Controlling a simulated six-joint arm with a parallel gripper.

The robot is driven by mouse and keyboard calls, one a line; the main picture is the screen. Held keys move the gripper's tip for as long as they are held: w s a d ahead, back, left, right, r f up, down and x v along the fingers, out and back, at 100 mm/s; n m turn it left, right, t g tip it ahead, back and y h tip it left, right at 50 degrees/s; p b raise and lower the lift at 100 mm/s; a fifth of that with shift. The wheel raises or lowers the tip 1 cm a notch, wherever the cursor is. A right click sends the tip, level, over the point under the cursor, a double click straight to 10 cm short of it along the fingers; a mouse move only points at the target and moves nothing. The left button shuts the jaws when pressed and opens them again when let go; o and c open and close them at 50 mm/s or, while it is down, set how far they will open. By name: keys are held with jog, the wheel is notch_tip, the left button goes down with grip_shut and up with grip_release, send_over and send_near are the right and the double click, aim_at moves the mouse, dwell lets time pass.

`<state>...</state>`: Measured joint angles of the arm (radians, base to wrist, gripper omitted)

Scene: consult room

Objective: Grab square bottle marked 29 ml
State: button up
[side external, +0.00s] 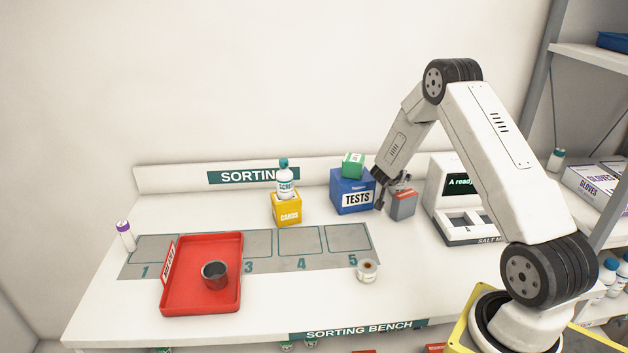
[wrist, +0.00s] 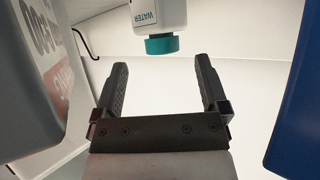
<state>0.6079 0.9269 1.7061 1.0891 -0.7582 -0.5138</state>
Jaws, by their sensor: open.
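My gripper (side external: 391,190) is low between the blue TESTS box (side external: 352,193) and a small grey and red box (side external: 402,204). In the wrist view its two dark fingers (wrist: 162,70) are apart with nothing between them. A white bottle (wrist: 157,15) with a teal cap and the word WATER shows upside down just beyond the fingertips, partly cut off by the frame's top. I cannot make out a 29 ml mark or whether its body is square. I cannot pick out this bottle in the side view.
A green box (side external: 353,165) sits on the TESTS box. A white bottle (side external: 285,184) with a teal cap stands on a yellow CARDS box (side external: 287,210). A red tray (side external: 231,295) holds a dark cup (side external: 215,274). A scale (side external: 455,215) stands right; a roll (side external: 367,270) lies in front.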

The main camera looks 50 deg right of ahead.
jog(key=shift+x, duration=0.8)
jog(key=shift+x, duration=2.55)
jog(key=shift+w+r, duration=0.1)
jog(key=shift+r, duration=0.05)
grip_shut()
jog(key=shift+r, duration=0.15)
notch_tip(320, 180, up, 18)
